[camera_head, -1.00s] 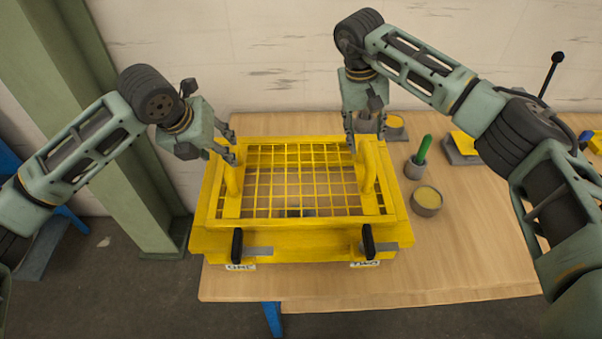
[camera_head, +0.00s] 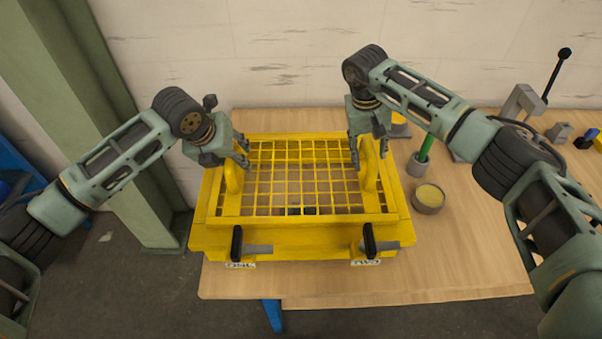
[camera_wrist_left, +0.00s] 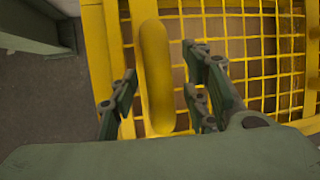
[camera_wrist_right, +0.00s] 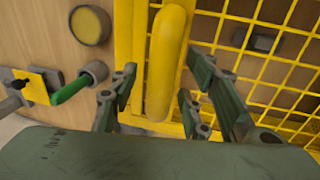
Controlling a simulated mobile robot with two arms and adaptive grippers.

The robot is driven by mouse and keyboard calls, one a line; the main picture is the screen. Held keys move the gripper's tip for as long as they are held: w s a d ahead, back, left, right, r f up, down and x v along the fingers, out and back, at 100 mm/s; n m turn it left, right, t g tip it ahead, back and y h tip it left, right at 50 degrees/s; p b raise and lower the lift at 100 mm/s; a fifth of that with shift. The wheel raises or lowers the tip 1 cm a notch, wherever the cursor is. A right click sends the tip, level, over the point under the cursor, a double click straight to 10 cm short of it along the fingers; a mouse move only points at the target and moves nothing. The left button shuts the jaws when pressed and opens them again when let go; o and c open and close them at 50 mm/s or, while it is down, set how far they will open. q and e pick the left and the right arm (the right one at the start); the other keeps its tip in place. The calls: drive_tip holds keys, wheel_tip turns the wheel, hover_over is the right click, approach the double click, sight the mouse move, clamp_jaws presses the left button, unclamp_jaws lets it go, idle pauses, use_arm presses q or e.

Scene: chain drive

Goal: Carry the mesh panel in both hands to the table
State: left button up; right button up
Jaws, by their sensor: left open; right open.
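The yellow mesh panel (camera_head: 300,190) lies flat on a yellow box-like frame (camera_head: 300,242) on the wooden table. It has an upright yellow loop handle at each side. My left gripper (camera_head: 246,155) is open by the left handle (camera_head: 233,177); in the left wrist view its fingers (camera_wrist_left: 165,95) stand on either side of that handle (camera_wrist_left: 156,75), with gaps. My right gripper (camera_head: 355,152) is open by the right handle (camera_head: 369,168); in the right wrist view its fingers (camera_wrist_right: 158,95) straddle that handle (camera_wrist_right: 166,60) without visible grip.
Two black-handled latches, left (camera_head: 237,243) and right (camera_head: 369,241), are on the frame's front. Right of it stand a round tin (camera_head: 428,198) and a green-handled tool in a cup (camera_head: 418,163). A green column (camera_head: 125,130) rises at left. The table's front right (camera_head: 470,260) is clear.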

use_arm(q)
drive_tip(key=shift+c, duration=1)
use_arm(e)
drive_tip(key=shift+c, duration=1)
use_arm(q)
clamp_jaws()
use_arm(e)
clamp_jaws()
drive_tip(key=shift+d, duration=0.1)
